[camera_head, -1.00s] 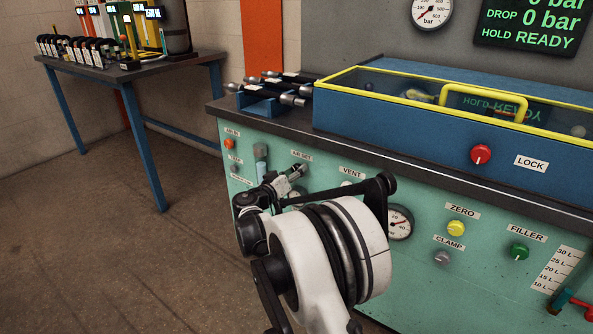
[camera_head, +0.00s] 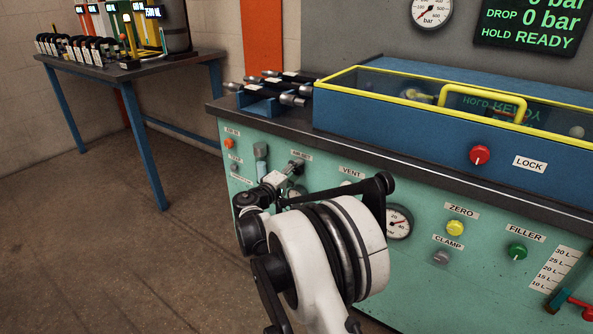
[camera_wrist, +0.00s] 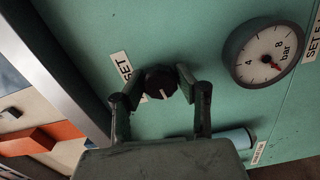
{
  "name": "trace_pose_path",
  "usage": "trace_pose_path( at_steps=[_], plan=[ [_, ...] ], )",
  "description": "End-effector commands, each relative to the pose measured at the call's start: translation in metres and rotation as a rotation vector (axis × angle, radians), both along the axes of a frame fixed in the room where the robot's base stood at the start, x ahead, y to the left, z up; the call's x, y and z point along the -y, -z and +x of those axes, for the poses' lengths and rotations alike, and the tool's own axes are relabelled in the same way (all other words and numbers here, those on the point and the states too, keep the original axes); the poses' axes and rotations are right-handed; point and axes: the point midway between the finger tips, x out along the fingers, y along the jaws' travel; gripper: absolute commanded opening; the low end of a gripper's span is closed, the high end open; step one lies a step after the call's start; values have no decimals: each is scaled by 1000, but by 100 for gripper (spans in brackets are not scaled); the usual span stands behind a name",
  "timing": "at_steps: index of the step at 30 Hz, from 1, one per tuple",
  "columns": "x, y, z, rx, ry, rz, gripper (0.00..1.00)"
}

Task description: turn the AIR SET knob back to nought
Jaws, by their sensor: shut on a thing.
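The AIR SET knob (camera_wrist: 160,82) is black with a white pointer line and sits on the green panel in the wrist view. My gripper (camera_wrist: 158,84) has one finger on each side of the knob and is shut on it. The AIR SET label (camera_wrist: 122,70) is beside it, partly hidden by a finger. A gauge (camera_wrist: 268,54) marked in bar is to the right in the wrist view, with a red-tipped needle.
The VENT label (camera_head: 351,171), ZERO button (camera_head: 455,228), CLAMP button (camera_head: 441,257) and FILLER knob (camera_head: 517,252) are to the right on the panel. A clear cylinder (camera_wrist: 230,139) is close below my right finger. The bench edge (camera_head: 400,162) overhangs the panel.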

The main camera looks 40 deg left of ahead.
Motion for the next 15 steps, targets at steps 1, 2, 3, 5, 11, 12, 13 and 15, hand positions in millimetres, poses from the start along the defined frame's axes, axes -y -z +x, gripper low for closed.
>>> trace_pose_path(
  at_steps=[1, 2, 3, 5, 11, 12, 13, 15],
  plan=[
    [0, 0, 0, 3, 0, -44, 5],
    [0, 0, 0, 5, 0, -72, 5],
    [0, 0, 0, 8, 1, -110, 5],
    [0, 0, 0, 12, 1, -167, 5],
    [0, 0, 0, 26, 1, -356, 5],
    [0, 0, 0, 29, 1, -393, 5],
    [0, 0, 0, 31, 1, -422, 5],
    [0, 0, 0, 36, 1, -488, 5]
  ],
)
